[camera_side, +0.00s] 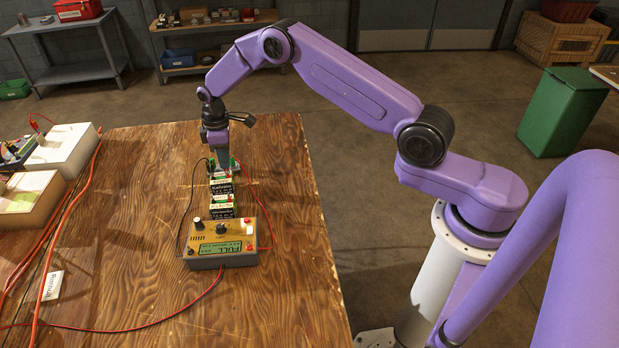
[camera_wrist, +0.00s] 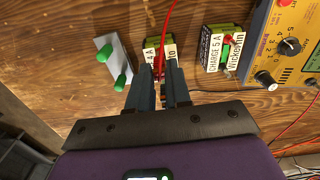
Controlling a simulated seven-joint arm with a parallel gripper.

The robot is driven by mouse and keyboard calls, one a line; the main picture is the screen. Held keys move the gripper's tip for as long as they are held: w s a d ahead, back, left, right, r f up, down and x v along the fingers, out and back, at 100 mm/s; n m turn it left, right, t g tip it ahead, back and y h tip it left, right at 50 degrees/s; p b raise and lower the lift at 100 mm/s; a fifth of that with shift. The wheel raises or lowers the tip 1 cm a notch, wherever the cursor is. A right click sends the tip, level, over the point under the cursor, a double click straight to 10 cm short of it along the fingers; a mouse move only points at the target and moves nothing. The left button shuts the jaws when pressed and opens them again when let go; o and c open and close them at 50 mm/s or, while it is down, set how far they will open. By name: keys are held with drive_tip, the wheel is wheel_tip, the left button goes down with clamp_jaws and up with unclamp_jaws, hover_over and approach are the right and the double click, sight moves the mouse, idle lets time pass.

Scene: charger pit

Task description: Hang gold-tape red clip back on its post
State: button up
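In the side view my gripper (camera_side: 219,160) points down at the far end of a row of batteries. In the wrist view its two fingers (camera_wrist: 160,70) are close together over a battery labelled in black and cream (camera_wrist: 152,46). A small red clip (camera_wrist: 159,62) shows between the fingertips, with a red lead (camera_wrist: 166,28) running up from it. I cannot tell whether the fingers press on it, and no gold tape can be made out. A pale bracket with two green posts (camera_wrist: 104,55) stands just left of the fingers, apart from them.
A second battery, "CHARGE 5 A" (camera_wrist: 213,50), is to the right with a red clip and green part on it. Beyond it stands the yellow charger (camera_side: 221,241), its display reading FULL. Red and black leads (camera_side: 150,325) cross the wooden table (camera_side: 130,215); its left middle is clear.

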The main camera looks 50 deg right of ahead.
drive_tip(key=shift+r, duration=0.15)
idle(0.4)
drive_tip(key=shift+r, duration=1.6)
drive_tip(key=shift+r, duration=0.55)
wheel_tip(320, 180, up, 4)
drive_tip(key=s+a, duration=0.7)
drive_tip(key=s, duration=0.4)
drive_tip(key=s+a, duration=0.7)
drive_tip(key=s, duration=0.4)
drive_tip(key=shift+s+a, duration=0.25)
drive_tip(key=shift+f, duration=0.2)
drive_tip(key=shift+f, duration=3.3)
